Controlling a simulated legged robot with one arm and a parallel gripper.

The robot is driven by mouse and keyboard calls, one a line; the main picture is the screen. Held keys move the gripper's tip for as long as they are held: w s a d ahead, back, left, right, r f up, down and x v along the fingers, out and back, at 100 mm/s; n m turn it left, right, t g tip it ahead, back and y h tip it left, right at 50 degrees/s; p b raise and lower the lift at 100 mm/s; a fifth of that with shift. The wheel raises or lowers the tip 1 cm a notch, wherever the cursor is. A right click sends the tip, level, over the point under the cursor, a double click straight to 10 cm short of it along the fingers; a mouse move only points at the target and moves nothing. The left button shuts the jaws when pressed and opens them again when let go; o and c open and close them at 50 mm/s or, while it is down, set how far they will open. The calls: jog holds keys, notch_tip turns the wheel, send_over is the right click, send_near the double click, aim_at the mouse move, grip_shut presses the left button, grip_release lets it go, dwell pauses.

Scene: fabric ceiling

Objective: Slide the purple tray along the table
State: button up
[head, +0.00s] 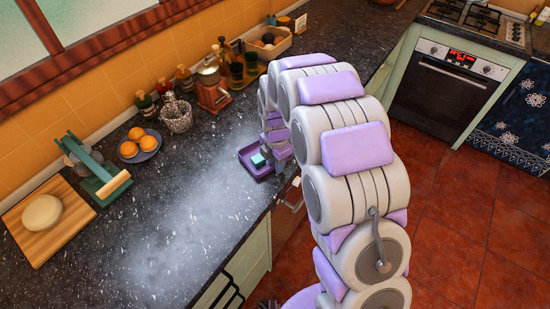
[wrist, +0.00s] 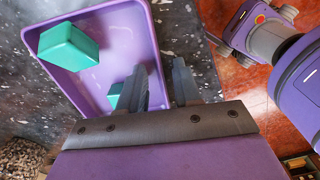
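The purple tray (head: 247,163) lies on the dark speckled counter, near its front edge. It fills the upper left of the wrist view (wrist: 102,20). A teal block (wrist: 68,48) sits in it, and a second teal piece (wrist: 115,96) is partly hidden behind one finger. My gripper (wrist: 160,62) is at the tray's side wall, one dark finger inside the tray and one outside. The fingers are apart, with the wall between them; I see a gap beside the outer finger. In the head view my arm partly hides the tray and gripper.
A plate of oranges (head: 138,146), a green rack (head: 98,178) and a board with dough (head: 42,215) stand left. Bottles and a grinder (head: 211,90) line the wall. The counter (head: 190,215) in front of them is clear. A textured jar (wrist: 22,160) shows lower left.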

grip_shut()
dwell(0.3)
jog(key=shift+a, duration=0.1)
